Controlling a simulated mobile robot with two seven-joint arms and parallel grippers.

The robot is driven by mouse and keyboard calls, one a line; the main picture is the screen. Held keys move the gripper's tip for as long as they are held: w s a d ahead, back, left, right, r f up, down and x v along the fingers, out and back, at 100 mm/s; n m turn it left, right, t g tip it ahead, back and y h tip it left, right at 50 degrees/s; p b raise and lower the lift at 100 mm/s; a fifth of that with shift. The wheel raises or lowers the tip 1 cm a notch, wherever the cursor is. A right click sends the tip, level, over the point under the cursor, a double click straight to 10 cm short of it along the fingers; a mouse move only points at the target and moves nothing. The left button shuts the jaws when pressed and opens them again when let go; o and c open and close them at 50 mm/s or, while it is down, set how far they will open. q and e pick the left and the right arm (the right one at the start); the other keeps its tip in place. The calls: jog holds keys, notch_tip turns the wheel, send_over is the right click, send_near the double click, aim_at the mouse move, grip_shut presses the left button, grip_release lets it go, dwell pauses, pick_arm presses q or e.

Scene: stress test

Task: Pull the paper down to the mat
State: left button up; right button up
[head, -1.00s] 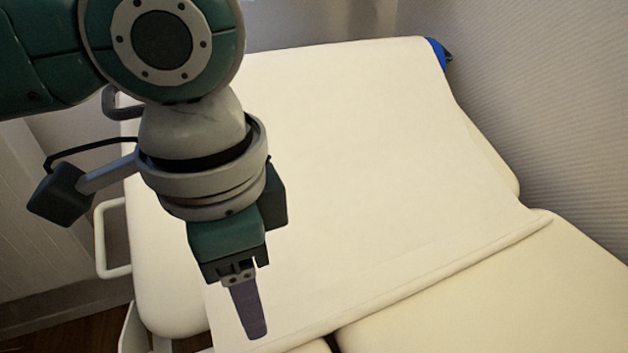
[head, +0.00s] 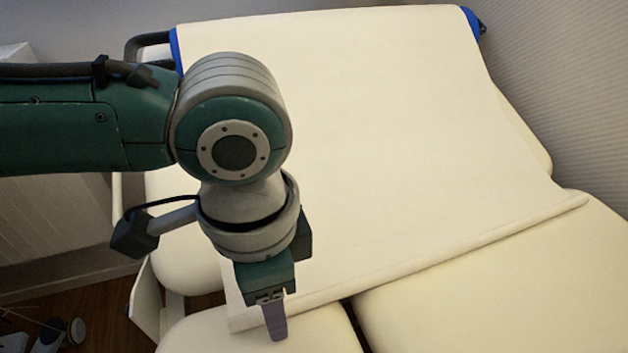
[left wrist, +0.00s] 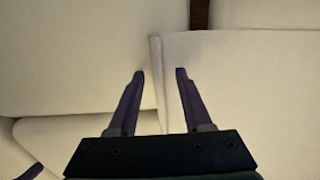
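The white paper (head: 390,130) lies over the raised upper part of the padded bench. Its lower edge is a narrow rolled strip slanting across the bench; the strip also shows in the left wrist view (left wrist: 157,85). The cream mat (head: 490,290) is the bench's padded surface below this edge. My left gripper (head: 276,335) points down near the left end of the strip. In the left wrist view its two fingers (left wrist: 160,73) are apart, with the strip between them and a gap on either side. My right gripper is not in view.
Blue roll ends (head: 470,22) show at the top of the bench. A dark gap (head: 352,312) splits the lower padding. A ribbed wall (head: 570,90) stands close on the right. Wooden floor (head: 95,300) and a metal stand (head: 75,330) are at lower left.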

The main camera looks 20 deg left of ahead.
pick_arm(q)
grip_shut()
dwell(1.2)
